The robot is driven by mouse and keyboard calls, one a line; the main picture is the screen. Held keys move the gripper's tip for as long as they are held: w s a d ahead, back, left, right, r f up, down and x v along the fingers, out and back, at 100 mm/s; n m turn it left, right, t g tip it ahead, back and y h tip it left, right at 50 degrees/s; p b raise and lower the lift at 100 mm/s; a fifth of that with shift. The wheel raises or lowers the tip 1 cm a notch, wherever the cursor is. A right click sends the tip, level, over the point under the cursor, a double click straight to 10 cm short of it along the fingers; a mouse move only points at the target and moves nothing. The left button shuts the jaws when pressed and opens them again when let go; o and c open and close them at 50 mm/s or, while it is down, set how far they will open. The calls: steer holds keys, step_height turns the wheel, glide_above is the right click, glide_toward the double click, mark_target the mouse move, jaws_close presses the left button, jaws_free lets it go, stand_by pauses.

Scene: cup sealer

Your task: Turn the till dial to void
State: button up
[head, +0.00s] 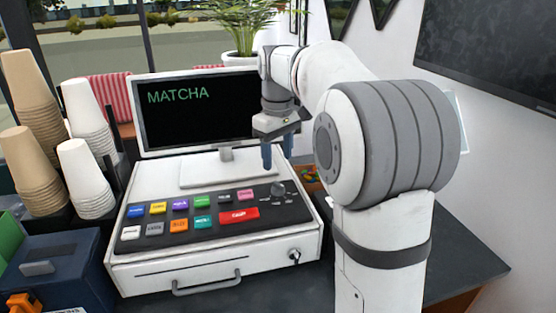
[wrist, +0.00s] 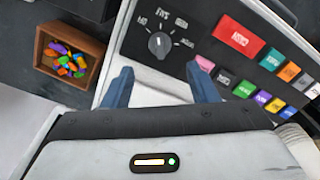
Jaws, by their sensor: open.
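The till dial (head: 278,190) is a dark round knob at the right end of the till's black key panel. In the wrist view the dial (wrist: 160,44) lies just beyond and between my fingertips, with small white labels around it. The labels and the exact pointer direction are too small to read surely. The till (head: 215,250) is white with coloured keys and a drawer. My gripper (head: 277,155) is open and empty, its blue fingers pointing down above and behind the dial. The fingers also show in the wrist view (wrist: 160,72), apart from the dial.
A monitor (head: 195,112) reading MATCHA stands behind the panel, close to my gripper. A wooden box (wrist: 70,50) of colourful pieces sits beside the till. Stacks of paper cups (head: 85,175) stand at the left. A potted plant (head: 238,35) is behind.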

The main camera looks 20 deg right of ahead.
mark_target(277, 183)
steer(key=shift+f, duration=0.1)
step_height(277, 183, down, 8)
steer(key=shift+r, duration=0.1)
stand_by(0.3)
steer(key=shift+c, duration=0.3)
steer(key=c, duration=0.9)
